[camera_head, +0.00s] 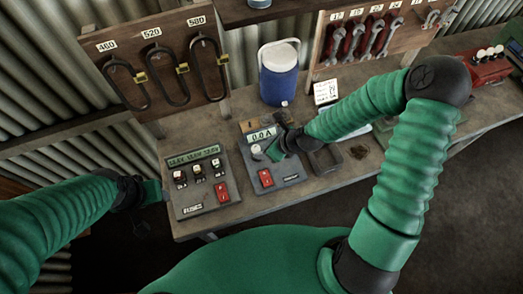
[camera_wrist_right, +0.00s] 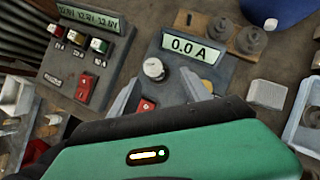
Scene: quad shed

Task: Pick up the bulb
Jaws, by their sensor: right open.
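A small white rounded piece (camera_head: 256,149), which looks like the bulb, stands on the grey box with the 0.0 A display (camera_head: 262,137). It also shows in the right wrist view (camera_wrist_right: 153,68), upright in a pale round base; I cannot tell for certain whether it is a bulb or a knob. My right gripper (camera_head: 277,148) is above this box. Its two grey fingers are apart in the right wrist view (camera_wrist_right: 162,92), empty, with the white piece just beyond the gap. My left gripper (camera_head: 148,192) is beside the bench's left end, apart from everything; its jaws are unclear.
A grey box with three small switches (camera_head: 198,176) stands to the left. Wooden blocks with grey sockets (camera_wrist_right: 253,38) and a small white piece (camera_wrist_right: 271,24) lie behind. A blue jug (camera_head: 279,75) stands at the back. A white block (camera_wrist_right: 267,94) and a tray (camera_wrist_right: 304,125) are to the right.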

